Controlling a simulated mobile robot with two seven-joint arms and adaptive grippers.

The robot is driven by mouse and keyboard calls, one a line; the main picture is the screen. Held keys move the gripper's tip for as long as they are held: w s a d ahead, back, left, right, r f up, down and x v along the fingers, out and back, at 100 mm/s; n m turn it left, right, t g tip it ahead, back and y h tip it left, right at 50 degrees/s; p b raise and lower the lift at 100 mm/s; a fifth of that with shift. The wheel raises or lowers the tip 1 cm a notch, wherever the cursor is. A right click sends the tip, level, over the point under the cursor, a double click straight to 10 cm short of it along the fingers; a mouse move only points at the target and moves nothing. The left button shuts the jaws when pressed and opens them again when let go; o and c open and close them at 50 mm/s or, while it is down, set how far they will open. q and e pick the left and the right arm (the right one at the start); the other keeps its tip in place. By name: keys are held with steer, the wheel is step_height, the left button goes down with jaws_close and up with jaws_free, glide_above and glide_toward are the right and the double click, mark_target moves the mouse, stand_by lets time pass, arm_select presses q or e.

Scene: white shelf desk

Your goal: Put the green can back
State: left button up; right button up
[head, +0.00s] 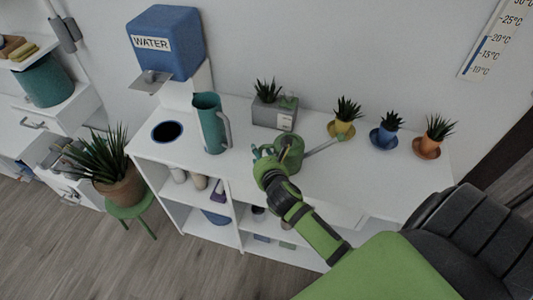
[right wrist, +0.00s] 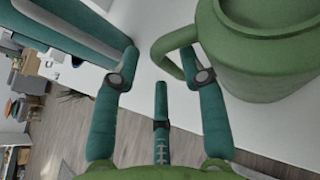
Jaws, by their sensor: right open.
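The green can (head: 294,160) is a watering can standing on the white desk top, its long spout pointing right towards the yellow pot. My right gripper (head: 265,152) is beside its left side and partly hides it. In the right wrist view the can's round body (right wrist: 265,55) fills the upper right. Its loop handle (right wrist: 160,48) shows beyond and partly between the teal fingers of my right gripper (right wrist: 163,72). These fingers are spread and hold nothing; the right finger overlaps the handle's lower end. Whether they touch is unclear. My left gripper is in neither view.
A teal pitcher (head: 208,124) stands left of my gripper, close by in the right wrist view (right wrist: 65,30). A grey planter (head: 272,112) is behind the can. Yellow (head: 341,130), blue (head: 384,138) and orange (head: 426,148) pots stand right. A blue water tank (head: 170,45) is back left.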

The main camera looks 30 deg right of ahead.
steer(key=v, duration=0.9)
steer(key=shift+s+a, duration=0.15)
steer(key=shift+s, duration=0.2)
steer(key=shift+r, duration=0.1)
steer(key=s+a+f+m+g+y, duration=0.2)
steer(key=a+f+m, duration=0.1)
steer(key=f+m, duration=0.7)
steer(key=s+a+f+m+g+y, duration=0.1)
steer(key=s+a+f+m+y, duration=0.15)
steer(key=f+m, duration=0.65)
steer(key=s+f+m+g, duration=0.5)
steer(key=s+f, duration=1)
steer(key=f, duration=0.3)
steer(key=s+d+f+m+g, duration=0.1)
steer(key=s+f+m, duration=0.2)
steer(key=s, duration=0.4)
steer(key=s+d+f+m+g, duration=0.1)
steer(key=s+f+m+g, duration=0.1)
steer(key=s, duration=0.6)
steer(key=shift+f+m+g+h, duration=0.3)
steer(key=shift+f+m+h, duration=0.15)
steer(key=shift+f, duration=0.25)
